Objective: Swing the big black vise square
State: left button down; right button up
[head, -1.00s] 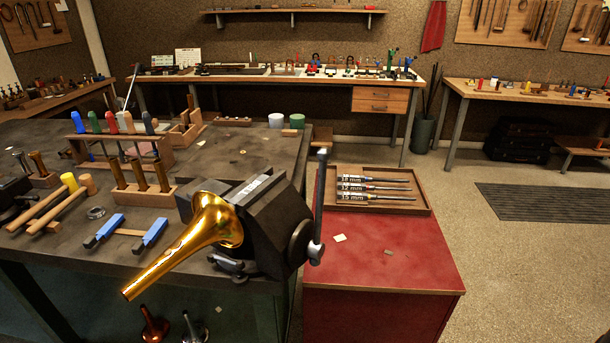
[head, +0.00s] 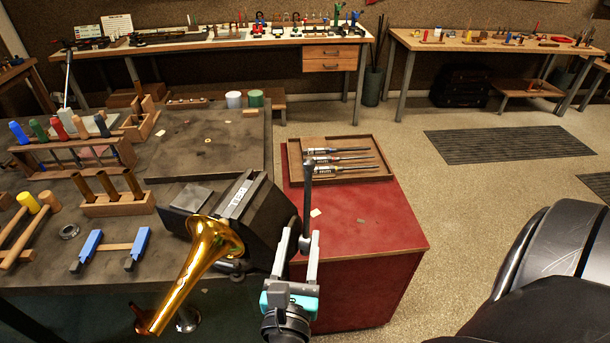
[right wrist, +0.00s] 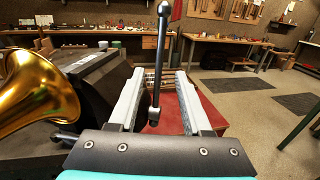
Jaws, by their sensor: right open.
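The big black vise (head: 262,215) sits at the front right corner of the dark workbench, its body angled to the bench edges. It also shows at left in the right wrist view (right wrist: 92,88). Its steel handle bar (head: 307,188) stands upright at the vise's right end. A brass horn bell (head: 207,243) is at the vise's front, its tube slanting down left. My right gripper (head: 297,236) is open, with its fingers on either side of the handle bar (right wrist: 157,82) and a gap visible to each side. My left gripper is out of view.
A red cabinet (head: 375,222) stands right of the vise, with a wooden tray (head: 352,176) of labelled tools on top. Blue-ended blocks (head: 139,243), mallets and tool racks crowd the workbench (head: 205,148) at left.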

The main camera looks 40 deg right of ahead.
jog(key=p+x, duration=0.1)
jog(key=x, duration=1.4)
jog(key=shift+d+f+p, duration=0.1)
jog(key=shift+p, duration=0.2)
jog(key=shift+c, duration=0.3)
grip_shut()
dwell(0.3)
